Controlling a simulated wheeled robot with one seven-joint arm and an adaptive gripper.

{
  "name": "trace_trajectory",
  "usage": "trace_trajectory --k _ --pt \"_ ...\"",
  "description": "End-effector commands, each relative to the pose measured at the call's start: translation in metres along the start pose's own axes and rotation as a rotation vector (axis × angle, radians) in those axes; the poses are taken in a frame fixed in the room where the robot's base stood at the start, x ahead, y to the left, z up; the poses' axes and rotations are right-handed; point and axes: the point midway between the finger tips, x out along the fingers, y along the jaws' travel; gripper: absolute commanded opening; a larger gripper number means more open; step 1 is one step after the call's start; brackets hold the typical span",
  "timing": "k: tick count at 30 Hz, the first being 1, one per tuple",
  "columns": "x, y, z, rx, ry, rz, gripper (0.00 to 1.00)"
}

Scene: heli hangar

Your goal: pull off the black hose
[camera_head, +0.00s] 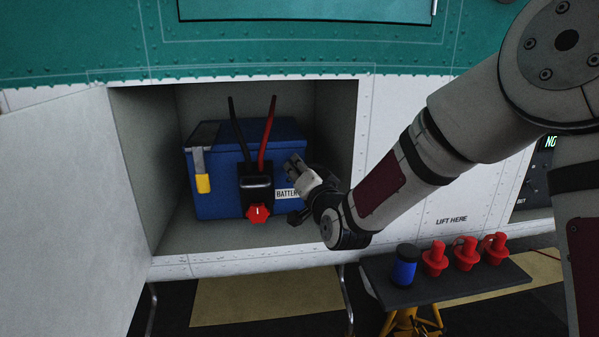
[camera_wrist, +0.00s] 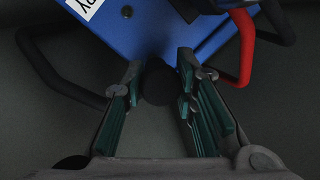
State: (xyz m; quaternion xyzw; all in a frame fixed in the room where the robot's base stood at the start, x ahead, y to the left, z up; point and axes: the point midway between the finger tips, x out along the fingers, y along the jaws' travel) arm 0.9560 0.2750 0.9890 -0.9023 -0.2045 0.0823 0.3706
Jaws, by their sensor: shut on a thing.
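The blue battery (camera_head: 220,170) sits in the open bay, and its blue side fills the top of the wrist view (camera_wrist: 160,30). My gripper (camera_head: 293,188) is at the battery's right side, by its white label. In the wrist view my gripper's fingers (camera_wrist: 160,80) are closed on a dark, rounded end (camera_wrist: 157,84) close to the battery. A black hose (camera_wrist: 50,73) curves down the left of that view and passes behind the left finger. It appears to belong to the gripped end, but the join is hidden. In the head view my gripper and wrist mostly hide the hose.
A black and a red cable (camera_head: 267,135) rise from a black block with a red knob (camera_head: 257,213). The bay door (camera_head: 65,215) stands open at left. A small stand (camera_head: 440,282) at lower right holds a blue-black cylinder (camera_head: 404,266) and several red caps (camera_head: 466,254).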

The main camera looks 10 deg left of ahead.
Motion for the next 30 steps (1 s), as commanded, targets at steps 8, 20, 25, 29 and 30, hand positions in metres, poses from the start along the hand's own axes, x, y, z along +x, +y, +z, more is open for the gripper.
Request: trace_trajectory --k 8,20,25,29,30 --pt "-0.002 0.001 0.002 0.0 -0.006 0.004 0.48" --pt "-0.01 0.0 0.001 -0.001 -0.003 0.002 0.48" --pt "-0.039 0.001 0.001 -0.003 -0.005 0.004 0.48" --pt "-0.067 0.0 0.001 -0.002 -0.005 0.004 0.48" --pt "-0.075 0.0 0.001 -0.002 -0.004 0.003 0.48"
